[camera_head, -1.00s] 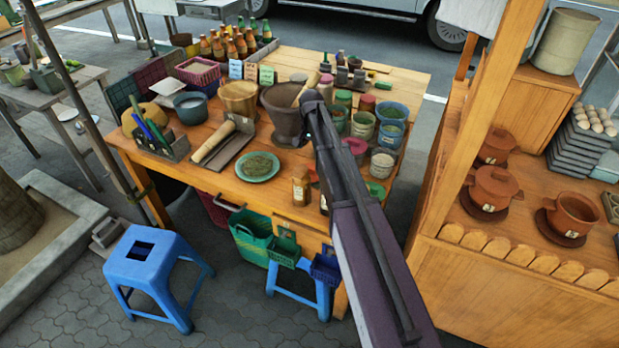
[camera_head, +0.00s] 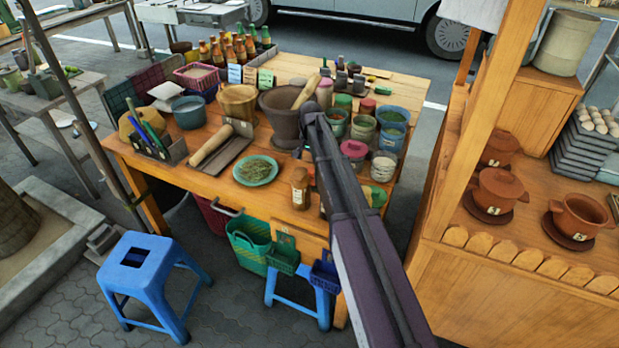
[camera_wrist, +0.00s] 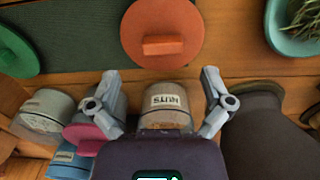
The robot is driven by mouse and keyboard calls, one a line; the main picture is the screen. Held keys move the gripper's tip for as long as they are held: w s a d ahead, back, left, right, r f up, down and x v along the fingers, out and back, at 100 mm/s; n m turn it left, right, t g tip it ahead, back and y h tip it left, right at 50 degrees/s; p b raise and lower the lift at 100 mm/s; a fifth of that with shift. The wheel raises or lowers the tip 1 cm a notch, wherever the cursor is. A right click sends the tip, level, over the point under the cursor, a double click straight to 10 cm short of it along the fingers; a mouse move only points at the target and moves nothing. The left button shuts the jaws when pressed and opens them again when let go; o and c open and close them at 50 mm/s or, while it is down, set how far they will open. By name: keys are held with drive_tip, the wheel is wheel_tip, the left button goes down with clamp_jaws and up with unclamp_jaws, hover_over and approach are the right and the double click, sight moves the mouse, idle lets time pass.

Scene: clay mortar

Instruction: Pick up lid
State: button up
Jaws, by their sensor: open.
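An orange-red round lid (camera_wrist: 162,30) with a bar handle lies flat at the top middle of the wrist view, partly on a dark green strip. My gripper (camera_wrist: 160,76) is open and empty, its two fingers spread. The lid lies just beyond the fingertips, apart from them. A labelled glass jar (camera_wrist: 166,108) shows between the fingers. A green lid (camera_wrist: 14,52) is at the left edge, cut off by the frame. In the head view my arm hides the gripper, and I cannot make out the orange-red lid there.
A mortar (camera_head: 281,122) stands beside my arm, and a teal plate of herbs (camera_head: 257,170) lies in front of it. Jars (camera_wrist: 47,112) crowd the left of the wrist view. A brown jar (camera_head: 300,190) stands at the table's front edge. A clay-pot counter is at right.

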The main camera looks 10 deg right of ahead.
sight(310, 171)
drive_tip(key=shift+f, duration=0.1)
drive_tip(key=shift+w+f+b, duration=0.2)
drive_tip(key=shift+f+b, duration=2.3)
drive_tip(key=shift+b, duration=0.1)
drive_tip(key=c, duration=1)
